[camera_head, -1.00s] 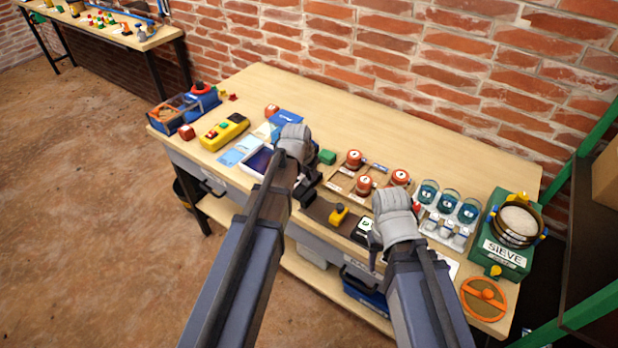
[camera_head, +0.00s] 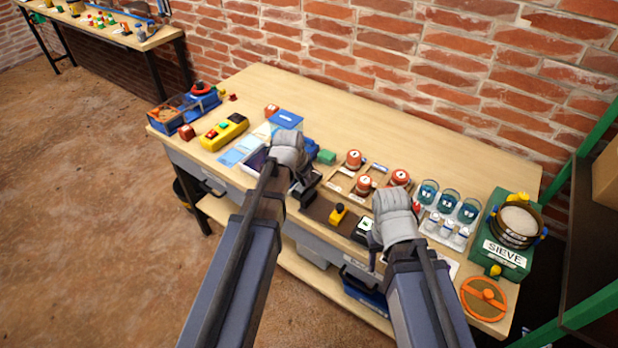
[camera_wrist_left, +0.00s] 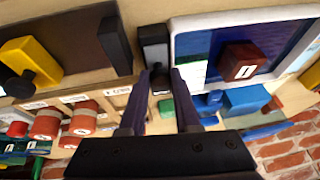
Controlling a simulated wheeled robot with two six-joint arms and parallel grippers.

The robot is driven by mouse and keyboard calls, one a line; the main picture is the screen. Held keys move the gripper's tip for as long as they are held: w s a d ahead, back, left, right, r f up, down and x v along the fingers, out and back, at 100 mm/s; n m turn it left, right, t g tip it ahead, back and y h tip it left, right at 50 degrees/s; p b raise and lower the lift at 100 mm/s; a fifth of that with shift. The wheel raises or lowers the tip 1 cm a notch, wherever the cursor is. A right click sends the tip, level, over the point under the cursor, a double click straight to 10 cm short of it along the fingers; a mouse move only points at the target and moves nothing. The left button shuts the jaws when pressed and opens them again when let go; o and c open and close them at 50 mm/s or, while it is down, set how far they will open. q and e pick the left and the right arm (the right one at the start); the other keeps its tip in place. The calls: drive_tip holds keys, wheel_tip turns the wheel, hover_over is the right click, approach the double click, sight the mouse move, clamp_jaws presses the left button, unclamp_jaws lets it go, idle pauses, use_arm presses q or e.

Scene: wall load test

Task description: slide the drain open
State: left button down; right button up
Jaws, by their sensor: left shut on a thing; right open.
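My left gripper (camera_wrist_left: 166,72) is shut on a small dark piece between its fingertips, at a black and grey block (camera_wrist_left: 155,45) in the left wrist view. This block lies between a white-framed tray (camera_wrist_left: 186,65) and a brown plate (camera_wrist_left: 75,50) with a black end bar. I cannot tell for sure which part is the drain. In the head view my left gripper (camera_head: 296,186) is low over the bench's front, and its hand hides much of the grasp. My right gripper (camera_head: 376,250) is open near the bench's front edge, its fingers partly hidden.
A red cube marked 1 (camera_wrist_left: 240,61) sits on the tray. A yellow block (camera_head: 338,214) is on the brown plate. The bench's back is clear.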

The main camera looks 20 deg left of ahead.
sight(301, 188)
use_arm(q)
drive_tip(key=shift+s+a, duration=0.25)
drive_tip(key=shift+s, duration=0.2)
drive_tip(key=c, duration=0.7)
unclamp_jaws()
drive_tip(key=shift+r, duration=0.1)
wheel_tip(301, 188, up, 7)
drive_tip(key=p, duration=0.7)
